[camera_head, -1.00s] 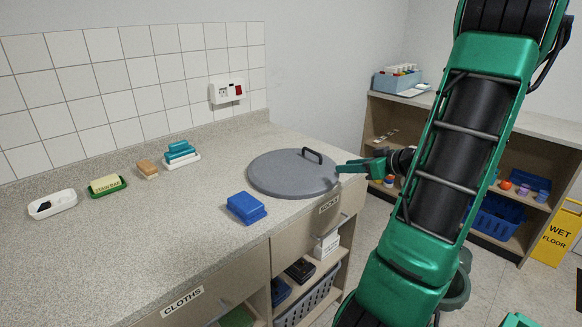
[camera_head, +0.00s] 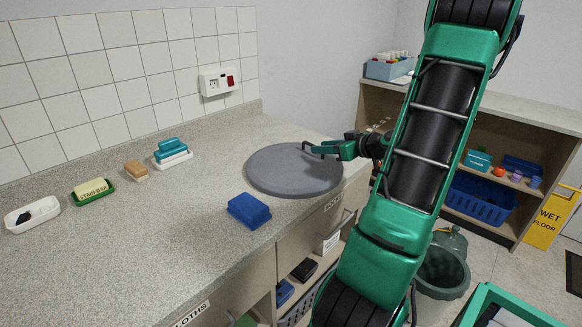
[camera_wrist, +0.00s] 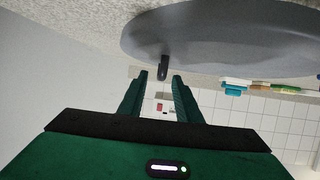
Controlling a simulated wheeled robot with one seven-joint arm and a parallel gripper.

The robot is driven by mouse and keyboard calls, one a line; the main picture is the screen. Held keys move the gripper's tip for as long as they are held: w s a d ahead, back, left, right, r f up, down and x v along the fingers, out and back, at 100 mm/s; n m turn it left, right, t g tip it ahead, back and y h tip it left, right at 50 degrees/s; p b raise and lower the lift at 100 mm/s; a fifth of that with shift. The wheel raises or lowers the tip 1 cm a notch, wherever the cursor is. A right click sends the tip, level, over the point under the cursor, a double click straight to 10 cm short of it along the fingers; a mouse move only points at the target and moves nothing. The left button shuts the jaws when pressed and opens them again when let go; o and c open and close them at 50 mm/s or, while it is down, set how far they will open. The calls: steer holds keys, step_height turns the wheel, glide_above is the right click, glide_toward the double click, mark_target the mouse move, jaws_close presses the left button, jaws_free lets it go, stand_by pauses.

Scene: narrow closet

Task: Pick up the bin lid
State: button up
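The bin lid (camera_head: 285,172) is a flat grey disc lying on the speckled counter near its right end. Its small black handle (camera_head: 305,147) stands up near the back right of the disc. My gripper (camera_head: 318,149) reaches in from the right over the lid, close to the handle and partly covering it. In the wrist view the picture is upside down; the lid (camera_wrist: 215,35) fills the top, and the handle (camera_wrist: 163,67) shows between and just beyond my two parted fingertips (camera_wrist: 160,77). The gripper is open, with a gap around the handle.
A blue sponge (camera_head: 249,210) lies in front of the lid. Soap and sponges (camera_head: 172,152) line the counter's back. A grey-green bin (camera_head: 443,272) stands on the floor at right, near shelves and a yellow wet-floor sign (camera_head: 552,217).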

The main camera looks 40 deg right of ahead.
steer(key=shift+x, duration=2.6)
steer(key=shift+a+r, duration=0.1)
steer(key=shift+r, duration=0.1)
steer(key=shift+c, duration=0.7)
jaws_close()
